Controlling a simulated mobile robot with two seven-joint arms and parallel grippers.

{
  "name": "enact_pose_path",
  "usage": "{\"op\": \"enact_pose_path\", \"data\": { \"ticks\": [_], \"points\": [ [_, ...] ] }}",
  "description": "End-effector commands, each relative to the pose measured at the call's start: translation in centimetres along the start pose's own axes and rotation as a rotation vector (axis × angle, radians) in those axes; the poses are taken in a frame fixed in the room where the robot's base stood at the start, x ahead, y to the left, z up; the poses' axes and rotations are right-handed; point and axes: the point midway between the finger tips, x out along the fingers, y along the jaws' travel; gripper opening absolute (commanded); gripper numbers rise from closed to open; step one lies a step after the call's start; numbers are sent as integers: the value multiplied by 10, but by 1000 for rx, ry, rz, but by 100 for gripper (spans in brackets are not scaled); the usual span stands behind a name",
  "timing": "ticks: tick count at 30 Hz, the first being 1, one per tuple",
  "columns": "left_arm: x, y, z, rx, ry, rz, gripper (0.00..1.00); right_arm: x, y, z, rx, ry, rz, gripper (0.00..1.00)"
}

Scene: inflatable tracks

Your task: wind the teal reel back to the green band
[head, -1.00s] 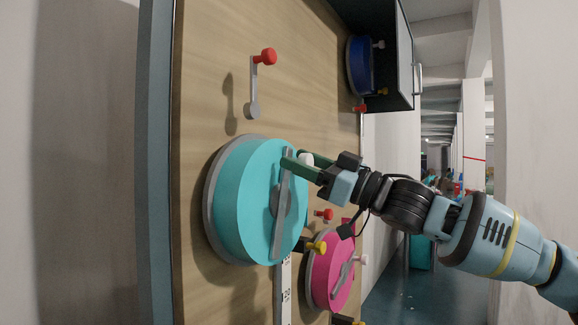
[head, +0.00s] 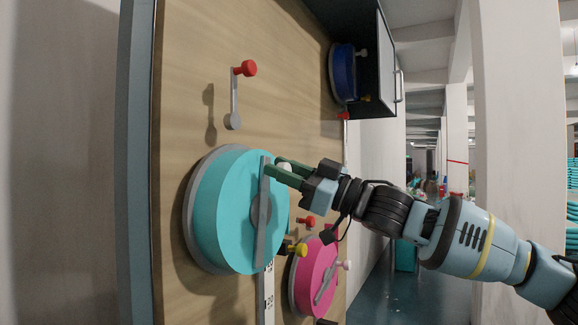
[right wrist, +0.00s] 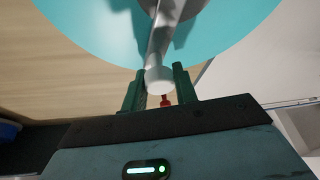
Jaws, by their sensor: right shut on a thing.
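The teal reel (head: 228,220) is mounted on the wooden board, with a grey crank bar (head: 263,225) across its face. The bar stands nearly upright in the head view, with its white knob at the upper end. My right gripper (head: 279,171) is shut on this knob; in the right wrist view the white knob (right wrist: 159,80) sits between the green fingers. A white scale strip (head: 268,295) with dark numbers, one reading 120, shows below the reel; its upper part is hidden behind the reel. I see no green band. My left gripper is not in view.
A pink reel (head: 311,280) with a white knob sits low right, near yellow (head: 297,249) and red (head: 306,222) knobs. A red-knobbed lever (head: 235,100) is above the teal reel.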

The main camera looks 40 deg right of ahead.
Motion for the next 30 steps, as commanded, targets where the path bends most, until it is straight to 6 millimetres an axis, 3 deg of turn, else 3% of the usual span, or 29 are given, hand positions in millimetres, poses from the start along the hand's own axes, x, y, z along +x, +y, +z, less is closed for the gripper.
{"op": "enact_pose_path", "data": {
  "ticks": [1,3,11,12,16,30],
  "points": [
    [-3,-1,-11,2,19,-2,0,1,-3,-6,-38,-3,-17,0],
    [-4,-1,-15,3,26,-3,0,1,-6,-6,-79,-5,-35,0],
    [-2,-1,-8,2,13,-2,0,2,-7,-1,-83,-9,-37,0],
    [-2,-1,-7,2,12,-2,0,2,-7,-1,-82,-9,-37,34],
    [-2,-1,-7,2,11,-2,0,2,-7,-1,-82,-8,-37,50],
    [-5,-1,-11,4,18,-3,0,0,-6,0,-81,-6,-36,50]
  ]
}}
